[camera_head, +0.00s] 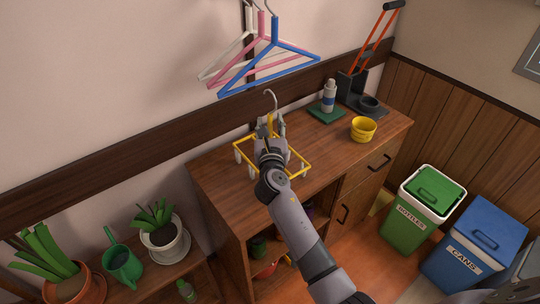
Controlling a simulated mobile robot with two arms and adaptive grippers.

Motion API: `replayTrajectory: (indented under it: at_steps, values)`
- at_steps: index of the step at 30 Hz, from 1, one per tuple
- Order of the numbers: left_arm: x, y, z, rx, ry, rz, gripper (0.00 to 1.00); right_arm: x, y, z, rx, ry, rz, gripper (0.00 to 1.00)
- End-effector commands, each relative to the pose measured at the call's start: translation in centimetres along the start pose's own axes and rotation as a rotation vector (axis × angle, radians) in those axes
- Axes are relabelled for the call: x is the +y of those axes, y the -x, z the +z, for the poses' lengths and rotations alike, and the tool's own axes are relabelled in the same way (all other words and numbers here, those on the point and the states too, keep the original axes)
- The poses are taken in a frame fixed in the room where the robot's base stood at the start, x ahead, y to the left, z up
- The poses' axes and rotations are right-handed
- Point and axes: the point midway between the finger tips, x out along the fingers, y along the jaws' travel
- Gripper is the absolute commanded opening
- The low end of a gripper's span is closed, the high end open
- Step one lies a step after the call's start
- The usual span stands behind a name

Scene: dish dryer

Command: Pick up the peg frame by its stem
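The peg frame (299,159) is a yellow rectangular frame with hanging pegs, on or just above the wooden cabinet top. Its yellow stem rises in the middle and ends in a grey hook (270,98) at the top. My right gripper (271,124) is at the stem, reaching in from the front. Its fingers look apart, with the stem showing between them, and I see no clear grip on it. My wrist and arm hide the middle and part of the near side of the frame. My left gripper is not in view.
Hangers (262,58) hang on the wall behind. On the cabinet (336,157) are a bottle (329,96) on a green cloth and a yellow pot (363,129). Bins (424,207) stand at right, and potted plants (162,236) at left.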

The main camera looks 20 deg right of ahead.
Motion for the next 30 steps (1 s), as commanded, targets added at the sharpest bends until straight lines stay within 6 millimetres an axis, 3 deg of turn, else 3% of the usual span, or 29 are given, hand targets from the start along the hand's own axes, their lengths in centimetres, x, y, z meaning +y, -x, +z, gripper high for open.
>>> replayTrajectory:
  at_steps: [6,22,30]
  values:
    - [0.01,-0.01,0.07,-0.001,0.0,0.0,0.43,0.01,-0.08,-0.03,0.0,-0.001,0.0,0.36]
    - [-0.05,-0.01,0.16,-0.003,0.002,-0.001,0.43,-0.01,-0.06,-0.02,0.0,0.0,0.0,0.01]
    - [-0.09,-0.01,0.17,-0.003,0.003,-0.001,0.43,-0.01,-0.06,0.0,0.0,0.0,0.0,0.0]
